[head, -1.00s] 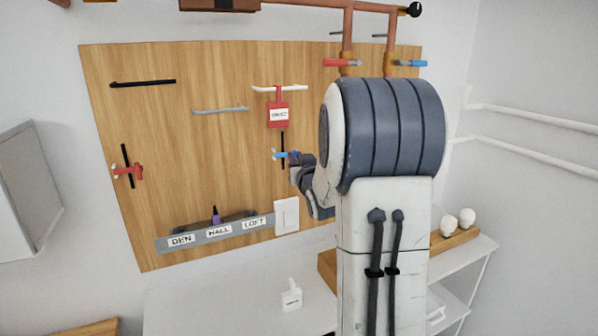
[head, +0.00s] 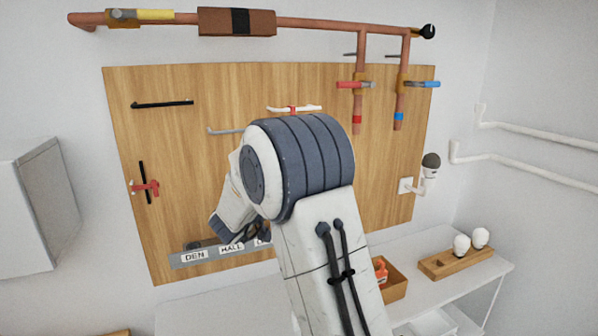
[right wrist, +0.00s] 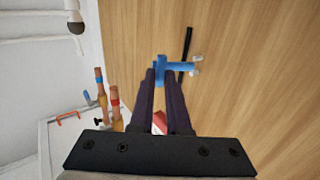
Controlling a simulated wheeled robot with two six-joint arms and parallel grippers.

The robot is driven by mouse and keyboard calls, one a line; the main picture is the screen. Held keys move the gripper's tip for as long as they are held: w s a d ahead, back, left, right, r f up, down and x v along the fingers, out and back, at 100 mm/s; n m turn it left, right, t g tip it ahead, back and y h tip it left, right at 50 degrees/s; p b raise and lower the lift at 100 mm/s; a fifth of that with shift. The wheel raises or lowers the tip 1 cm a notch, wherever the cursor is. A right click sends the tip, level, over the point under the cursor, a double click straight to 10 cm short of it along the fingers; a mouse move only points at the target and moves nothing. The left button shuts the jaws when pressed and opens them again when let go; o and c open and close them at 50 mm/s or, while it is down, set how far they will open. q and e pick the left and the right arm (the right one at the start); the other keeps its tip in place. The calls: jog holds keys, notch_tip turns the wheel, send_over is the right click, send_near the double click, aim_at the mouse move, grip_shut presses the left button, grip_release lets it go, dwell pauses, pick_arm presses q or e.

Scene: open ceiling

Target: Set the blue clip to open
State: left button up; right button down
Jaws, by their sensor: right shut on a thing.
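The blue clip (right wrist: 180,66) shows in the right wrist view as a blue T-shaped piece beside a black bar (right wrist: 187,42) on the wooden board. Pale pieces sit at its right end. My right gripper (right wrist: 161,74) has its two dark fingers shut on the clip's stem, one on each side. In the head view my right arm covers the clip, and I cannot tell the clip's setting from these frames. My left gripper is not in view.
The wooden board (head: 385,190) also carries a red clip (head: 145,187) and a label strip (head: 180,260). Copper pipes with red (head: 355,85) and blue (head: 425,84) handles hang at upper right. A shelf below holds an open box (head: 395,285) and a wooden tray (head: 440,268).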

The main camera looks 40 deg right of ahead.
jog(key=shift+w+a+r+m+g+h+p, duration=0.1)
jog(key=shift+w+a+m+g+h+p, duration=0.15)
jog(key=shift+m+g+p, duration=0.4)
jog(key=shift+w+a+r+m+g+h+p, duration=0.15)
jog(key=shift+a+m+g+h+p, duration=0.25)
jog(key=shift+g, duration=0.55)
jog(key=c, duration=0.9)
grip_release()
jog(key=shift+f, duration=0.15)
jog(key=b+v, duration=0.3)
jog(key=v, duration=0.7)
jog(key=shift+a+b, duration=0.2)
jog(key=shift+b, duration=0.2)
